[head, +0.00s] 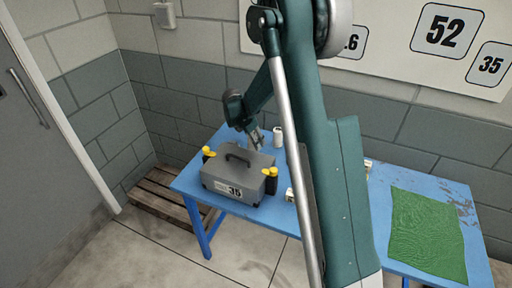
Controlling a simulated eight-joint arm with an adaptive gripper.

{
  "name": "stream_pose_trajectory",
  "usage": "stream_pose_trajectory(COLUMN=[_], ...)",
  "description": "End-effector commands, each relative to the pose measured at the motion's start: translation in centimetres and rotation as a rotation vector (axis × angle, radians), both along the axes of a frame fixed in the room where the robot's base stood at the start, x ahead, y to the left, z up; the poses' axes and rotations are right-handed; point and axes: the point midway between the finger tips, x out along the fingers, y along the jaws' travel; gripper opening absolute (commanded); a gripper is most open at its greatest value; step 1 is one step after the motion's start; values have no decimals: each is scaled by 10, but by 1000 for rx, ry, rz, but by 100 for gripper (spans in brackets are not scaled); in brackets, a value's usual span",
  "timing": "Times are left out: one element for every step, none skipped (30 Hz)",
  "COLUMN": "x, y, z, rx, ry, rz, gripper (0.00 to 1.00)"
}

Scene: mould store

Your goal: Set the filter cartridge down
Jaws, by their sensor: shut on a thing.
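My gripper (257,142) is small in the head view, pointing down over the blue table just behind a grey case. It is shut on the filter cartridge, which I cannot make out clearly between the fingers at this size. A small white cylinder (277,137) shows just right of the gripper. I cannot tell whether it touches the fingers or stands apart on the table.
The grey case (233,178), with a handle and a "35" label, stands on the blue table (222,204), with yellow-topped black items (270,181) at its sides. A green mat (428,233) lies at right. A wooden pallet (163,194) is on the floor. My arm hides the table's middle.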

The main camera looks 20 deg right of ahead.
Motion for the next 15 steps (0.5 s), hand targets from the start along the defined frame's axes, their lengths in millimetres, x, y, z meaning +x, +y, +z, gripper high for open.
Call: stream_pose_trajectory(x=[0,0,0,0,0,0,0,0,0,0,0,0,0,0,0], y=[0,0,0,0,0,0,0,0,0,0,0,0,0,0,0], z=[-5,-8,-13,-16,-20,-24,-27,-29,-31,-32,-33,-33,-33,-33,-33], rx=[0,0,0,0,0,0,0,0,0,0,0,0,0,0,0], ry=[0,0,0,0,0,0,0,0,0,0,0,0,0,0,0], rz=[0,0,0,0,0,0,0,0,0,0,0,0,0,0,0], gripper=[16,16,16,16,16,16,16,16,16,16,16,16,16,16,16])
